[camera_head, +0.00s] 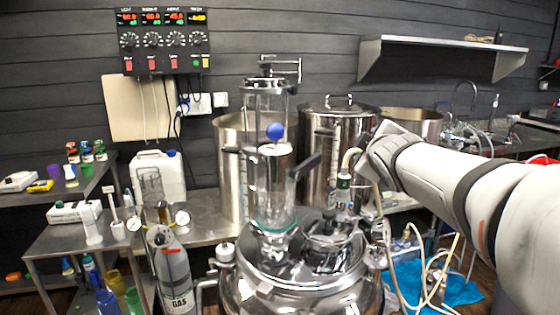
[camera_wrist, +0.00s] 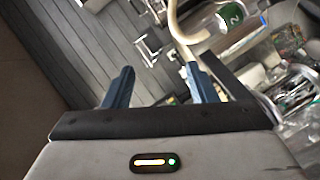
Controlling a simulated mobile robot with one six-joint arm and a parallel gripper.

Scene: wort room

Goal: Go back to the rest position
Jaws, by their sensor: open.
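My gripper (camera_wrist: 160,85) shows in the wrist view with its two blue-grey fingers spread apart and nothing between them. In the head view my arm reaches in from the right, and its wrist end is beside the shiny steel vessel (camera_head: 300,285); the fingers are hard to make out there. A pale curved hose with a green tag marked 2 (camera_wrist: 230,15) lies just beyond the fingers in the wrist view. The same green tag (camera_head: 343,182) shows left of my wrist in the head view.
A glass column with a blue ball (camera_head: 275,131) stands on the vessel. Tall steel pots (camera_head: 338,145) stand behind. A grey gas cylinder (camera_head: 172,275) and a side table with bottles are at left. Loose hoses and a blue sheet (camera_head: 455,288) lie below my arm. A wall shelf (camera_head: 440,45) is above.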

